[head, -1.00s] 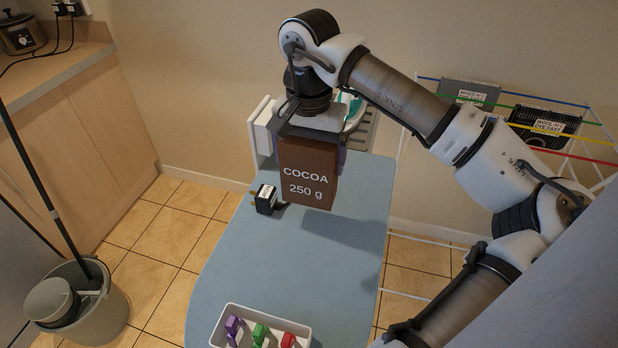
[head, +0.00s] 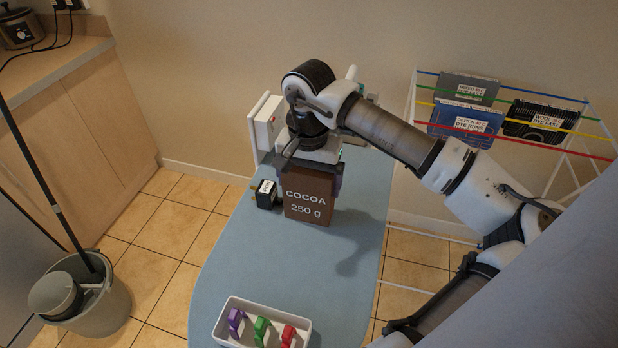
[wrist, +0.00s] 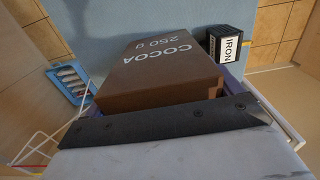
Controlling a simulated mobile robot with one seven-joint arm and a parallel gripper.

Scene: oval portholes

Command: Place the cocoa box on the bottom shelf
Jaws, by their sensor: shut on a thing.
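The cocoa box (head: 309,205) is a brown box labelled "COCOA 250 g". My gripper (head: 310,178) is shut on it, with a finger on either side of its upper part. The box hangs roughly upright low over the light blue ironing board (head: 250,270); I cannot tell whether its bottom touches. In the wrist view the cocoa box (wrist: 165,75) fills the space between my gripper's fingers (wrist: 165,92). I cannot make out a bottom shelf in either view.
A small black box labelled "IRON" (wrist: 231,44) stands close beside the cocoa box. A white tray (head: 225,325) with coloured pegs lies at the board's near end. A drying rack (head: 470,72) with coloured lines stands at right, a mop bucket (head: 105,310) at left. The middle of the board is clear.

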